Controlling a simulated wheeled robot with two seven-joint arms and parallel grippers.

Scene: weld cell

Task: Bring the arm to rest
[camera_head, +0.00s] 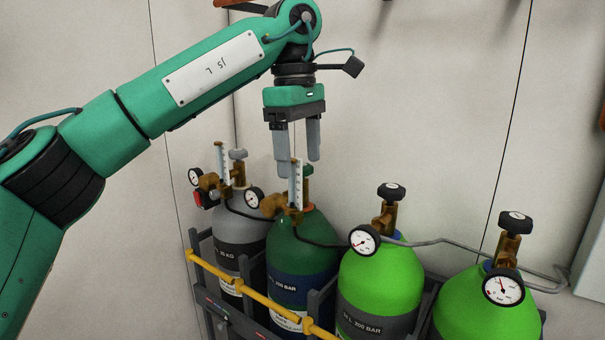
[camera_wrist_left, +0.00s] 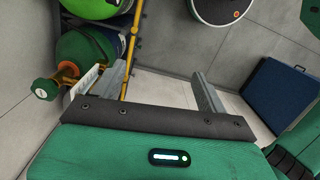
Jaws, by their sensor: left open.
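My left arm (camera_head: 200,80) is green and comes in from the left of the head view, raised with its wrist bent downward. My left gripper (camera_head: 298,165) hangs pointing down above the dark green gas cylinder (camera_head: 318,255). My right gripper is not seen.
A grey cylinder (camera_head: 237,232) and two bright green cylinders (camera_head: 378,280) (camera_head: 485,312) stand in a rack with a yellow bar (camera_head: 250,292). Gauges and a pipe (camera_head: 450,241) stick out above them. A blue box (camera_wrist_left: 272,90) stands on the floor. Pale walls are behind.

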